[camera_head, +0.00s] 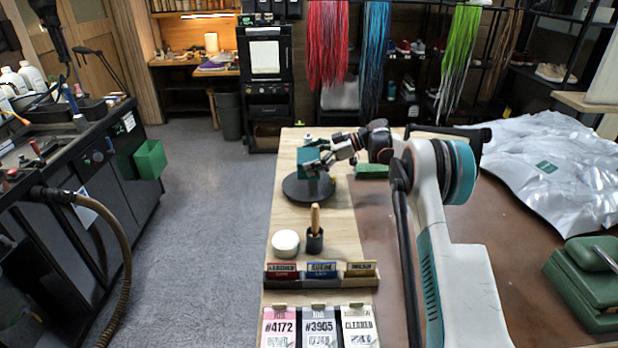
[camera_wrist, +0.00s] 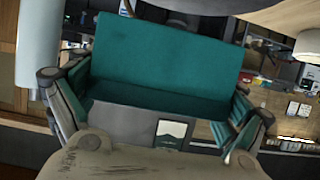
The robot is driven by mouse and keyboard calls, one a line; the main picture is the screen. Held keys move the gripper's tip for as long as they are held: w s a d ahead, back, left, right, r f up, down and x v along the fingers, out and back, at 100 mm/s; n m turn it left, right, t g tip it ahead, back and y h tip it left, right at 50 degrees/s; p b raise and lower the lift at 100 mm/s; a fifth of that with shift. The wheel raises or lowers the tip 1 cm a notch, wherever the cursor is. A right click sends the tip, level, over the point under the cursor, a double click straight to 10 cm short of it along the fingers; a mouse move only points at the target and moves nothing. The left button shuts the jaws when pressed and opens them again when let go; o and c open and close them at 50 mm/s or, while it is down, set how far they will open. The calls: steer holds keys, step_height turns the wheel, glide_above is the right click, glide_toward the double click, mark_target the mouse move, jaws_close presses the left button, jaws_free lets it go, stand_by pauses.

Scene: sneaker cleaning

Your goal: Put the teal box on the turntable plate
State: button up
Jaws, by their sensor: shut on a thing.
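The teal box (camera_head: 308,157) is over the dark round turntable plate (camera_head: 296,190) on the wooden strip of the table. My gripper (camera_head: 318,166) reaches in from the right and is shut on the box. In the wrist view the teal box (camera_wrist: 165,65) fills the middle, with a finger of my gripper (camera_wrist: 155,110) on each side of it. Whether the underside of the box touches the plate cannot be told, as the fingers cover part of it.
A white round jar (camera_head: 285,243) and a brush in a dark holder (camera_head: 315,240) stand in front of the plate. A card rack (camera_head: 320,274) and tags (camera_head: 318,327) lie nearer. A green pad (camera_head: 371,171) is right of the plate; silvery sheeting (camera_head: 550,170) covers the far right.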

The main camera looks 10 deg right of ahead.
steer(key=shift+f+b, duration=0.6)
steer(key=shift+f, duration=2.2)
steer(key=shift+r, duration=0.1)
steer(key=o, duration=0.9)
steer(key=shift+o, duration=0.2)
steer(key=shift+d, duration=0.15)
steer(key=p+v, duration=0.3)
steer(key=v, duration=0.8)
steer(key=shift+d+r, duration=0.2)
steer(key=shift+d, duration=0.1)
steer(key=shift+s, duration=0.15)
